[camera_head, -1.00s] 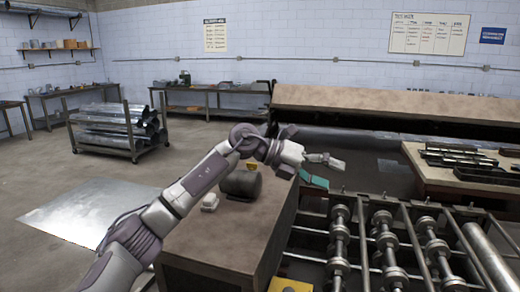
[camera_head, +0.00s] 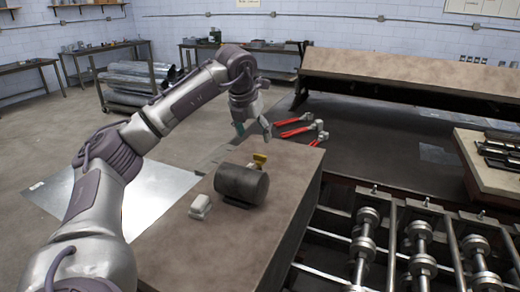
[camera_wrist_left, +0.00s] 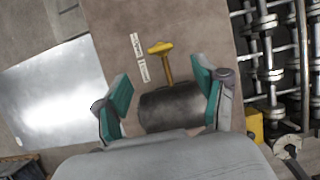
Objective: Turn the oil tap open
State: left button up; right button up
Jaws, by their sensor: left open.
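The oil tap is a yellow T-shaped handle (camera_head: 260,159) on the far end of a dark oil drum (camera_head: 242,185). The drum lies on its side on the brown bench. In the left wrist view the tap (camera_wrist_left: 163,59) stands out beyond the drum (camera_wrist_left: 172,108), between my fingertips and farther off. My left gripper (camera_head: 254,129) is above the bench, behind the tap in the head view, pointing down. In the wrist view its teal-padded fingers (camera_wrist_left: 160,93) are wide apart with nothing between the pads. My right gripper is not in view.
A small white object (camera_head: 201,206) sits beside the drum on the bench (camera_head: 170,250). Rollers (camera_head: 362,250) of a forming machine stand at right. A sheet of metal (camera_head: 165,195) lies on the floor at left.

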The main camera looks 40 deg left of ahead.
aim_at(260, 155)
pick_arm(q)
jog(key=p+x, duration=0.2)
jog(key=x, duration=0.6)
jog(key=shift+w, duration=0.1)
jog(key=shift+w+f+p, duration=0.15)
jog(key=shift+f+p, duration=0.15)
jog(key=shift+f, duration=0.2)
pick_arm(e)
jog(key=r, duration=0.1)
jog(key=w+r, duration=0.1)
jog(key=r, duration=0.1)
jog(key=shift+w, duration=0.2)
pick_arm(q)
jog(key=c, duration=1.1)
jog(key=shift+c, duration=0.2)
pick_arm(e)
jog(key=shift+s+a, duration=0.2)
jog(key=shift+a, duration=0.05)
